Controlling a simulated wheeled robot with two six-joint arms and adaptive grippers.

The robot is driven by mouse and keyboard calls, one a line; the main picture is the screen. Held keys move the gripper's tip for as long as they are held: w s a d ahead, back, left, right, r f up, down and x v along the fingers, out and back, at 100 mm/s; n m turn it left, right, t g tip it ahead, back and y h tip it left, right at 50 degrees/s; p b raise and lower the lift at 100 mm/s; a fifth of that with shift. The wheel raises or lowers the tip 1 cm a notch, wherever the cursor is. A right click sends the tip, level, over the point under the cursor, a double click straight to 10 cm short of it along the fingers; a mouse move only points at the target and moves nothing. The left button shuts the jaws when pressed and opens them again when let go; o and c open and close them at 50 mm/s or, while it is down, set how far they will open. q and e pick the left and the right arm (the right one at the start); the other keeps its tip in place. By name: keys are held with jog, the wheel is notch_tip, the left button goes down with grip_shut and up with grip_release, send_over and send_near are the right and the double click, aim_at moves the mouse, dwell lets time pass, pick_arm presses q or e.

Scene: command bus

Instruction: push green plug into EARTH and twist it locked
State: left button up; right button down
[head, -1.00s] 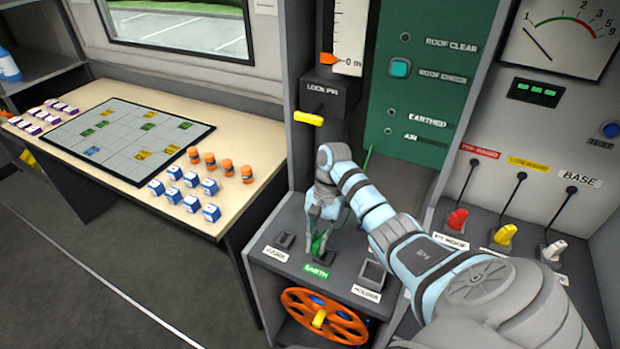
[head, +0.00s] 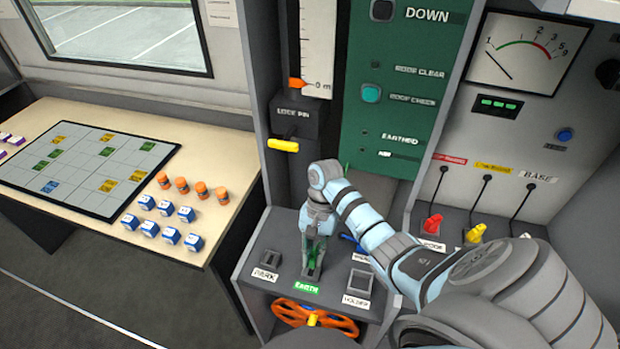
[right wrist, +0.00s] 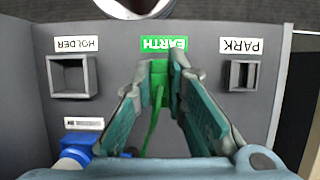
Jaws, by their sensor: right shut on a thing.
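The green plug (head: 312,260) stands at the EARTH socket (head: 311,273), directly behind the green EARTH label (head: 306,288). My right gripper (head: 314,254) comes down from above and is shut on the plug. In the right wrist view the green plug (right wrist: 158,76) shows between the fingertips, beside the EARTH label (right wrist: 163,45), with a green cable trailing from it. The fingers hide most of the socket, so I cannot tell how deep the plug sits or whether it is turned. My left gripper is not in view.
The empty PARK socket (head: 269,260) and HOLDER socket (head: 361,282) flank EARTH. A blue part (right wrist: 75,155) lies near HOLDER. The orange wheel (head: 290,313) is below, the yellow lock pin handle (head: 283,145) above. Red (head: 432,223) and yellow (head: 474,233) plugs stand at right.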

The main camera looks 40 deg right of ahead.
jog(key=f, duration=0.1)
jog(key=f+b, duration=0.1)
jog(key=shift+w+a+f, duration=0.1)
jog(key=shift+w+f, duration=0.2)
jog(key=shift+w, duration=0.05)
jog(key=shift+f+b, duration=0.4)
jog(key=shift+b, duration=0.25)
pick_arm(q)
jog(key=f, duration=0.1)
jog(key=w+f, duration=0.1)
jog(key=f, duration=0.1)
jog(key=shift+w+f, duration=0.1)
pick_arm(e)
jog(key=shift+s+f, duration=0.1)
jog(key=shift+f, duration=0.05)
pick_arm(q)
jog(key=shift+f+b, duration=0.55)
jog(key=shift+b, duration=0.2)
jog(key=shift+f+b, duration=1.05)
pick_arm(e)
jog(key=shift+f, duration=0.8)
